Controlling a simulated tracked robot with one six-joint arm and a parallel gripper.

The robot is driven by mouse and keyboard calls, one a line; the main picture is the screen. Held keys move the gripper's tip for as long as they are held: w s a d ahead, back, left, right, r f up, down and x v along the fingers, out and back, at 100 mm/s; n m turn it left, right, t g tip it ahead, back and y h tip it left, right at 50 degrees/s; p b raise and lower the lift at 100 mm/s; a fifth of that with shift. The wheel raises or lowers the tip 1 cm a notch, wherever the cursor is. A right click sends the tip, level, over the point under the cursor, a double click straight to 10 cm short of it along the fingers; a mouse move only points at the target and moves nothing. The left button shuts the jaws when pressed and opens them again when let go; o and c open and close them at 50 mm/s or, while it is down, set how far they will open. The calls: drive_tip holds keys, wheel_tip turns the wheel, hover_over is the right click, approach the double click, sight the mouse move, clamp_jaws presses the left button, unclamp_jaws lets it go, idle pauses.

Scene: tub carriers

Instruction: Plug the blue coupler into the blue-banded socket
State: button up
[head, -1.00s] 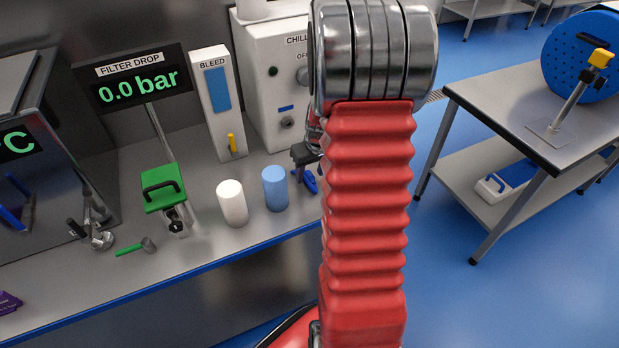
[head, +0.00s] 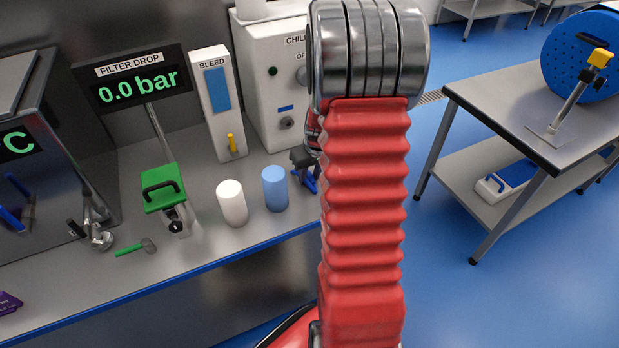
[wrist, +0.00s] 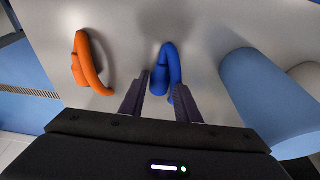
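The blue coupler (wrist: 170,62), a looped hose piece, lies on the grey bench in the wrist view. My gripper (wrist: 161,84) is over it with its two dark fingers apart, one on each side of the blue loop. I cannot tell whether either finger touches it. In the head view my gripper (head: 304,160) is partly hidden by my red arm, and a bit of the blue coupler (head: 308,182) shows below it. A socket (head: 287,122) with a blue band (head: 286,108) above it is on the front of the white chiller box.
An orange coupler (wrist: 86,62) lies left of the blue one in the wrist view. A blue cylinder (head: 275,188) and a white cylinder (head: 232,203) stand close by on the bench (head: 200,250). A bleed panel (head: 217,100) stands left of the chiller (head: 270,80).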

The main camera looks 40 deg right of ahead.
sight(310, 176)
drive_tip(key=c, duration=0.6)
wheel_tip(310, 176, up, 10)
drive_tip(key=shift+r, duration=0.1)
idle(0.4)
idle(0.5)
